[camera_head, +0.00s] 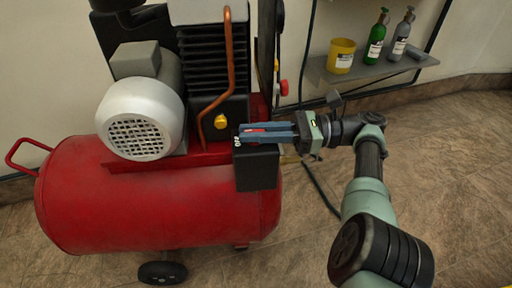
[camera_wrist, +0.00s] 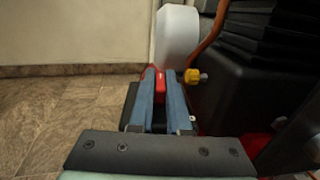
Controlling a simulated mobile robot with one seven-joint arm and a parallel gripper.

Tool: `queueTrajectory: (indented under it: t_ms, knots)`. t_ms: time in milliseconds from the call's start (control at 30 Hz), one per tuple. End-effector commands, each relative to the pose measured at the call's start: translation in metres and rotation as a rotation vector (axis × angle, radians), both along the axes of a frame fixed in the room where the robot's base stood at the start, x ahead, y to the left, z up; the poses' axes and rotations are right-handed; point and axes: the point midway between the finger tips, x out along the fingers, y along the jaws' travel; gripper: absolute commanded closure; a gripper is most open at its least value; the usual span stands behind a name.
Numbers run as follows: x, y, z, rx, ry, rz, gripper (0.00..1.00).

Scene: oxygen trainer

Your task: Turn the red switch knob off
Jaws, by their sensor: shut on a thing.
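The red switch knob (camera_head: 254,130) is on top of a black switch box (camera_head: 257,170) at the right end of a red compressor tank. White lettering shows at the left edge of the box top. My gripper (camera_head: 262,132) reaches in from the right with its blue fingers on both sides of the knob. In the wrist view the knob (camera_wrist: 160,85) shows red between the two fingertips (camera_wrist: 161,88), and the gripper is shut on it. The fingers hide part of the knob and of the box top.
The red compressor tank (camera_head: 150,205) carries a grey motor (camera_head: 140,115) and a copper pipe (camera_head: 229,60). A yellow knob (camera_head: 221,121) is close behind the switch box. A wall shelf (camera_head: 375,68) with a yellow cup and bottles is at the back right.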

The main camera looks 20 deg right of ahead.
Motion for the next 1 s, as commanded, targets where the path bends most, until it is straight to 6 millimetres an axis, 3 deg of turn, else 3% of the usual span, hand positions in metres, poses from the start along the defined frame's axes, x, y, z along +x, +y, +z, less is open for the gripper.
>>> queueTrajectory:
  t_ms: [967, 1000]
  knots:
    - [-0.0006, -0.004, 0.001, -0.008, 0.001, 0.069, 1.0]
    - [-0.0006, -0.004, 0.0009, -0.008, 0.001, 0.069, 0.83]
